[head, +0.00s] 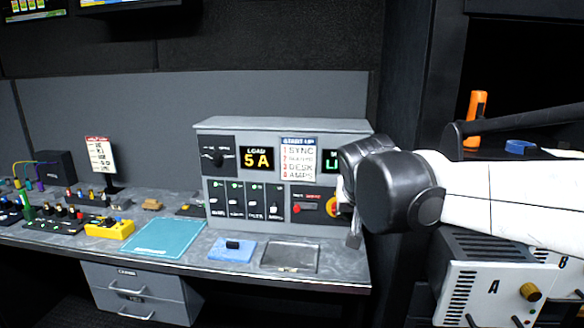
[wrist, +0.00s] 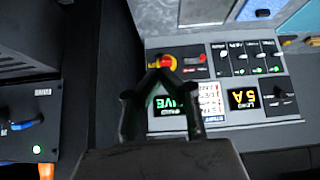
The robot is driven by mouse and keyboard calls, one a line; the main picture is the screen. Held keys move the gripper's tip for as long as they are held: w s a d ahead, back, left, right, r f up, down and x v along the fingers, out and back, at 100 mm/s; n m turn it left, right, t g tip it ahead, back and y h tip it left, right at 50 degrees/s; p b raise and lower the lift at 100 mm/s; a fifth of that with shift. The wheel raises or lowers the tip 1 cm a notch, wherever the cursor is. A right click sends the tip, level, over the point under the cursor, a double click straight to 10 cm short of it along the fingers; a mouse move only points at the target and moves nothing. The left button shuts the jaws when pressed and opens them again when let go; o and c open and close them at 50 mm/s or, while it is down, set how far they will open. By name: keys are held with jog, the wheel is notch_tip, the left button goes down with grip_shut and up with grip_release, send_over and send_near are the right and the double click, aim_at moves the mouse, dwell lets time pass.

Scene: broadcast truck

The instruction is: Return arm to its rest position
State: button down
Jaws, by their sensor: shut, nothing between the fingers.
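My arm reaches in from the right in the head view, with its white link and black wrist in front of the control panel's right end. My gripper (wrist: 162,72) is shut and empty, its fingertips meeting in the wrist view. They appear just in front of the red knob on a yellow base (wrist: 168,61); I cannot tell whether they touch it. In the head view the knob (head: 331,206) shows partly beside the gripper. The grey control panel (head: 243,186) reads LOAD 5 A, and its green display (wrist: 169,105) reads LIVE in the wrist view.
A white unit marked A (head: 480,290) stands below my arm at right. An orange object (head: 477,115) stands behind it.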

jog(key=s+d+f, duration=0.2)
jog(key=s+f, duration=0.1)
jog(key=s, duration=0.5)
jog(key=s+d+f, duration=0.2)
jog(key=s+f, duration=0.1)
jog(key=s, duration=0.5)
jog(key=s+d+f+g+y, duration=0.1)
jog(key=s+f, duration=0.3)
jog(key=s, duration=0.4)
jog(key=shift+s+d+n, duration=0.2)
jog(key=shift+d+n, duration=0.2)
jog(key=shift+d, duration=0.4)
